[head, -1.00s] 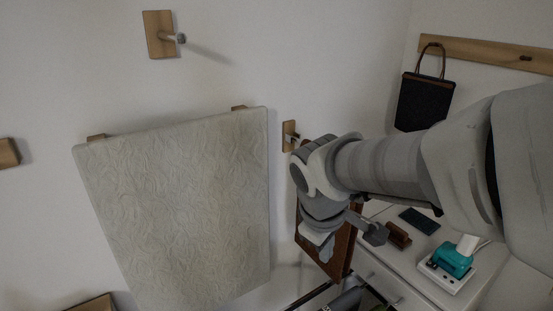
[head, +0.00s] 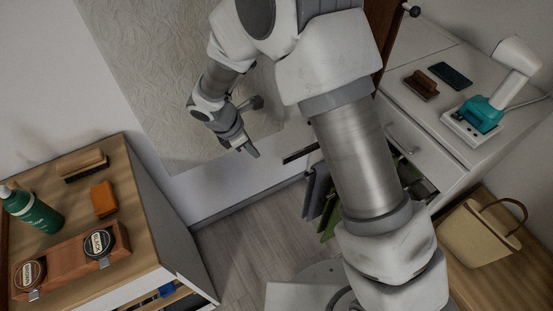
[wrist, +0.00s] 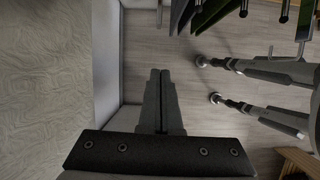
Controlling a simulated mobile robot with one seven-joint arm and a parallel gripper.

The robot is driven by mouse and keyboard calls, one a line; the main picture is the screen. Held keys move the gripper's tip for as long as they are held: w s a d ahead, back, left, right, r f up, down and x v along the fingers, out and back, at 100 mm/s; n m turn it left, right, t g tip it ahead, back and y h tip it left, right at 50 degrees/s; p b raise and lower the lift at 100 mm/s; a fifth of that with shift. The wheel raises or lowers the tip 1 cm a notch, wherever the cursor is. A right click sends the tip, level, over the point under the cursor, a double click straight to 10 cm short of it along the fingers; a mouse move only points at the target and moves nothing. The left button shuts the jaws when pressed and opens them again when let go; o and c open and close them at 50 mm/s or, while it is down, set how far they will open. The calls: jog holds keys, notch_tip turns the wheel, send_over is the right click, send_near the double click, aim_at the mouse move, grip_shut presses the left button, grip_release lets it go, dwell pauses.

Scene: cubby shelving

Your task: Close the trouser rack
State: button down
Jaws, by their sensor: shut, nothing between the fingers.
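The trouser rack is pulled out from the white cabinet, low and right of centre in the head view. Its dark front bar (head: 300,154) shows to the left of my arm, with grey and green trousers (head: 318,192) hanging behind it. My arm hides much of the rack. Hanging trousers also show at the top right of the wrist view (wrist: 232,10). My gripper (head: 253,153) is shut and empty, pointing down just left of the rack's bar, apart from it in the picture. Its closed fingers show in the wrist view (wrist: 160,75).
A pale textured panel (head: 165,85) is on the wall behind my gripper. A wooden-topped cabinet (head: 150,225) with brushes and a green bottle (head: 32,210) stands left. Floor (head: 250,235) between is open.

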jog(key=w+d+r+b+x, duration=0.1)
jog(key=d+x, duration=0.1)
jog(key=x, duration=1)
jog(key=shift+w+d, duration=0.15)
jog(key=shift+w, duration=0.2)
jog(key=w+d, duration=0.3)
jog(key=d, duration=0.2)
jog(key=w+d+p, duration=0.1)
jog(key=w+d, duration=0.3)
jog(key=d, duration=0.2)
jog(key=w+d, duration=0.3)
jog(key=d, duration=0.2)
jog(key=shift+w+d+p, duration=0.15)
jog(key=shift+w+p, duration=0.2)
jog(key=shift+w, duration=0.05)
